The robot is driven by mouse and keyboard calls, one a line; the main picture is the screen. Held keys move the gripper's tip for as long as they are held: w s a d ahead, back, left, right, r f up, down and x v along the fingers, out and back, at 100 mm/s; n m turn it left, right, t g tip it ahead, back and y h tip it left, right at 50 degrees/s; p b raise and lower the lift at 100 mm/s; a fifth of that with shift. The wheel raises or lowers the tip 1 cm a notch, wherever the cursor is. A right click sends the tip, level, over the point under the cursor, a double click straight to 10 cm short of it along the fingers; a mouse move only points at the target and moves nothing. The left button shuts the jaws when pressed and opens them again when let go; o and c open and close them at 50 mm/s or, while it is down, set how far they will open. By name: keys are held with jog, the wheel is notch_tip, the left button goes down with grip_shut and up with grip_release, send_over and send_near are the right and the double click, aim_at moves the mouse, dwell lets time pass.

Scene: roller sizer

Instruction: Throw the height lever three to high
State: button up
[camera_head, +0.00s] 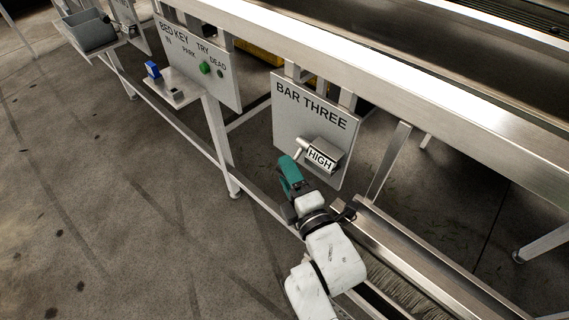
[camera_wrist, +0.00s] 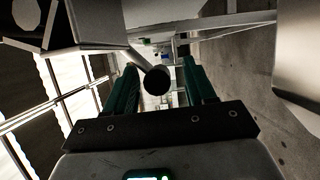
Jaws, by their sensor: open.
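The height lever three (camera_head: 301,146) is a short pale rod on a grey box on the panel marked BAR THREE (camera_head: 290,118). A plate reading HIGH (camera_head: 320,160) shows on the front of the box. In the head view my gripper (camera_head: 287,160) with teal fingers is just below and left of the lever. In the wrist view my gripper (camera_wrist: 163,66) is open, and the lever's dark round end (camera_wrist: 157,80) appears between the two fingers, nearer the left one. I cannot tell whether a finger touches it. My gripper partly hides the panel's lower left.
A BED KEY panel (camera_head: 208,62) with a green knob (camera_head: 205,68) and a small shelf (camera_head: 180,88) holding a blue item stands to the left. The machine's metal rail (camera_head: 400,90) runs above the panels. A slanted brace (camera_head: 388,160) is right of the lever. Open floor lies left.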

jog(key=v, duration=0.8)
jog(key=shift+p, duration=0.35)
jog(key=shift+d, duration=0.1)
